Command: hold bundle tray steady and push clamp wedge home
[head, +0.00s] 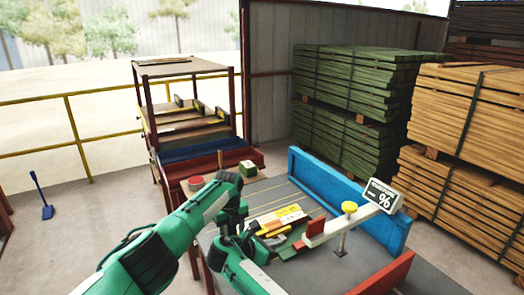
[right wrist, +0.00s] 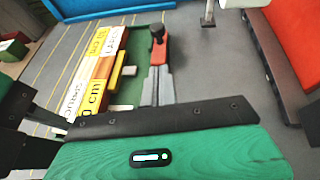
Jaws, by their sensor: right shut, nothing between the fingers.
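The bundle tray is green (right wrist: 127,87) and lies on the grey table. A bundle of yellow, orange and white labelled strips (head: 284,219) lies on it. A red wedge-like block with a black knob (right wrist: 160,58) stands at the tray's right edge in the right wrist view. My right gripper (right wrist: 158,76) is shut and empty, its grey fingertips at the near end of the red block; whether they touch it is unclear. My left gripper (head: 243,225) is beside the bundle's left end in the head view. Its fingers are mostly hidden, as is any contact with the tray.
A white beam with a red end (head: 332,222) and yellow knob stands on a post right of the bundle, near a % sign (head: 383,195). A blue guard (head: 350,205) lines the table's far side. A red bar (head: 386,272) lies at the right.

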